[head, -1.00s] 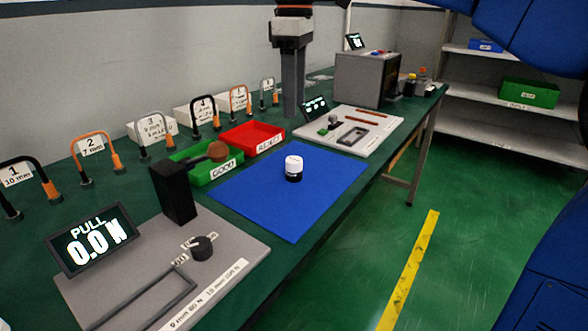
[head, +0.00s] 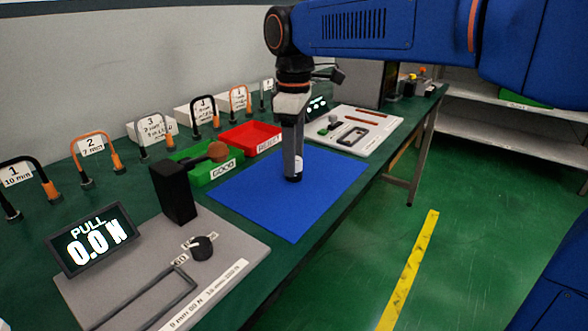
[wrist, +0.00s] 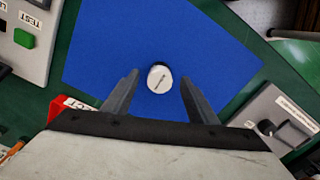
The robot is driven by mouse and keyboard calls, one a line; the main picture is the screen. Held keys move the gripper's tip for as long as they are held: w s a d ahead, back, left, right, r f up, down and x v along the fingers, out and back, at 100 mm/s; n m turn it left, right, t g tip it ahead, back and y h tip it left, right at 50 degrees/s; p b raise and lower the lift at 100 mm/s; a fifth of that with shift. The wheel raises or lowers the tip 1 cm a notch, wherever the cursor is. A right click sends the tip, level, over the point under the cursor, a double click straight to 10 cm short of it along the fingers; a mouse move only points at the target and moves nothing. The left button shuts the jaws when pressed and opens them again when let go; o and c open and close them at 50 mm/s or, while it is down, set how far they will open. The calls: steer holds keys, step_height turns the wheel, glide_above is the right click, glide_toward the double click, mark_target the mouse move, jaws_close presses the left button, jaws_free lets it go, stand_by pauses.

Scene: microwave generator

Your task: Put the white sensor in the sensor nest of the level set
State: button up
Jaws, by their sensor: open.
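The white sensor (head: 298,164), with a white top and dark lower part, stands upright on the blue mat (head: 255,205). It also shows in the wrist view (wrist: 160,79), between the fingertips with a gap on each side. My gripper (head: 292,165) is open, pointing down at the sensor, and its fingers hide most of it in the head view. The level set appears to be the pale plate (head: 372,123) behind the mat, with a small display (head: 317,105), a green button and a dark-framed rectangle (head: 352,136). I cannot tell which part is the sensor nest.
A green GOOD tray (head: 205,172) with a brown-headed item and a red REJECT tray (head: 250,137) stand left of the mat. A pull tester (head: 200,275) with a black block is in front. Numbered hooped stands line the back. The rest of the mat is clear.

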steer(key=shift+f, duration=0.95)
steer(key=c, duration=1.3)
steer(key=shift+r, duration=0.1)
step_height(320, 180, up, 10)
steer(key=shift+f, duration=0.1)
